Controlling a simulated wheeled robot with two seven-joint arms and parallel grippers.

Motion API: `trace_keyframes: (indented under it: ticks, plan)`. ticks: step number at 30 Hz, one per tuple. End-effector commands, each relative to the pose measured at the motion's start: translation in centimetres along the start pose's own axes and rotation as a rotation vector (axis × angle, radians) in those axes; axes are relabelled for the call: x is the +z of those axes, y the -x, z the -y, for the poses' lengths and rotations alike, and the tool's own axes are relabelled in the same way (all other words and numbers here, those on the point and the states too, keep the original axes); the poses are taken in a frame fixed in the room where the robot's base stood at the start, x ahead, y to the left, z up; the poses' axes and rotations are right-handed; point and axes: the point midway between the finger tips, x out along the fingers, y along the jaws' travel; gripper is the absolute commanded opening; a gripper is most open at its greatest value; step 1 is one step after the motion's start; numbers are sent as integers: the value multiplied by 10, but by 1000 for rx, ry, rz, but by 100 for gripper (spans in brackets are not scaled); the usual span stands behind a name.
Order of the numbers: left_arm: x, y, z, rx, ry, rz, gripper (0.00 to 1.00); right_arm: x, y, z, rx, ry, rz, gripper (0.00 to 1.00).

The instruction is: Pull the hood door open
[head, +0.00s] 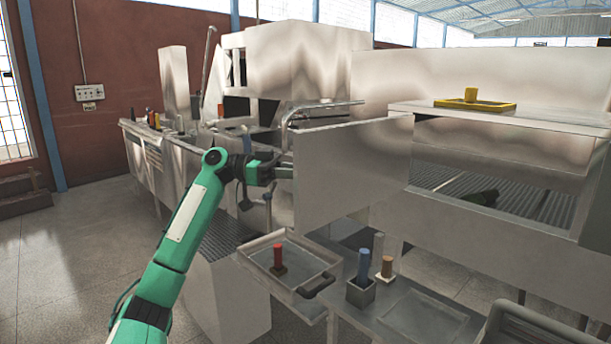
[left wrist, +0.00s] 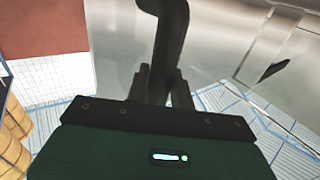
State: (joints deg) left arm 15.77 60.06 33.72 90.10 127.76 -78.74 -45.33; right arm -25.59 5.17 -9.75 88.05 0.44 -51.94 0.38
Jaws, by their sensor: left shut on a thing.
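The hood door appears to be the flat, shiny steel panel (head: 352,172) in the middle of the head view, standing beside the machine's open bay. My left gripper (head: 284,172) reaches its left edge from the left. In the left wrist view, my left gripper (left wrist: 161,85) is shut on a dark, bent bar handle (left wrist: 174,20), which runs between the two fingers. A broad shiny steel surface (left wrist: 235,30) lies behind the handle. The gripped part is too small to make out in the head view. My right gripper is not in view.
A metal tray (head: 318,262) with a red-handled piece (head: 278,258) sits below the panel. A blue-handled piece (head: 364,266) stands to its right on a low table. A yellow tray (head: 474,104) lies on the machine's top ledge. Open floor (head: 80,255) lies at the left.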

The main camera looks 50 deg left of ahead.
Motion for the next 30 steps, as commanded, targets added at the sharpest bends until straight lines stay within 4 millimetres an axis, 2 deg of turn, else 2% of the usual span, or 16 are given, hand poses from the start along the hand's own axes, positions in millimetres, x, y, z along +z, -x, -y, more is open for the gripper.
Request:
trace_keyframes:
  ticks: [9, 23, 24, 27, 30]
  plan:
    - [-1, 13, 14, 47, 1, -1, 0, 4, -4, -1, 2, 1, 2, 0]
    - [0, 14, 15, 56, 1, 2, 0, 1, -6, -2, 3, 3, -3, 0]
    - [0, 14, 15, 56, 1, 2, 25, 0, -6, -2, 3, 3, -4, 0]
    - [0, 14, 15, 56, 1, 2, 44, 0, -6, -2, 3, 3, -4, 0]
    - [0, 14, 15, 57, 1, 2, 44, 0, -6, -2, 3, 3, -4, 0]
